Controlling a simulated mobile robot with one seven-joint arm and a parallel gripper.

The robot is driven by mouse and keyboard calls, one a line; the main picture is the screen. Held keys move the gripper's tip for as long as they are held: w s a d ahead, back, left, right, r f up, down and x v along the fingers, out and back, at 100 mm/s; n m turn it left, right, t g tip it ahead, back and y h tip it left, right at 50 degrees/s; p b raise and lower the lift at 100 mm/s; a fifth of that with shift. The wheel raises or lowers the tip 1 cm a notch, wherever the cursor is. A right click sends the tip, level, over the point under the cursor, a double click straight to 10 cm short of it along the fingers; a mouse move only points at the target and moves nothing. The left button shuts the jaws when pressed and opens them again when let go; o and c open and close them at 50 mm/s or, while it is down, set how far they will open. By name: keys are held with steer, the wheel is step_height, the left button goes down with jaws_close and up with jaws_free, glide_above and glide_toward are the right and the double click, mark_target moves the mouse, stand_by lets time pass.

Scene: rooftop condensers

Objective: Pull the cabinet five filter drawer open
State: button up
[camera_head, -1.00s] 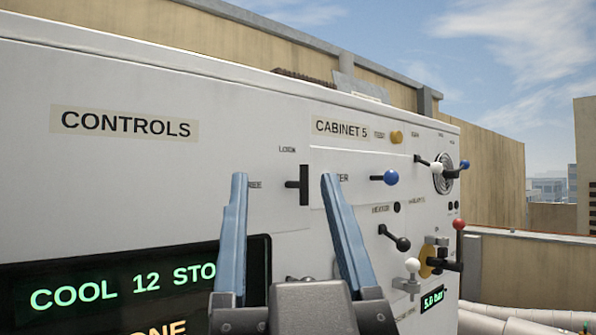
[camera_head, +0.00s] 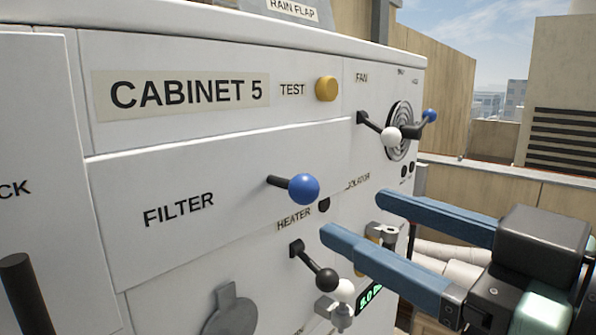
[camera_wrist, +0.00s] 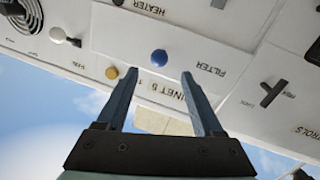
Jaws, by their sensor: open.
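The filter drawer (camera_head: 150,240) is a white front panel marked FILTER, below the CABINET 5 label (camera_head: 180,90). It looks flush with the panels around it. A blue ball knob (camera_head: 303,188) on a short dark stem sticks out of it. In the wrist view the drawer appears upside down, with its blue knob (camera_wrist: 159,57) ahead of and between the fingertips. My gripper (camera_head: 350,215) has two blue fingers, apart and empty. In the head view it is at the lower right, to the right of the knob and not touching it.
A yellow TEST button (camera_head: 326,88) sits above the drawer. A fan lever with a white ball (camera_head: 391,136) is at upper right. A heater lever with a black ball (camera_head: 326,282) is below the knob, near my fingers.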

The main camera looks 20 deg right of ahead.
mark_target(315, 194)
steer(key=p+x, duration=0.3)
steer(key=x, duration=0.5)
steer(key=shift+w+r, duration=0.1)
steer(key=shift+w, duration=0.05)
steer(key=shift+w+a, duration=0.3)
steer(key=shift+w, duration=0.35)
jaws_close()
stand_by(0.5)
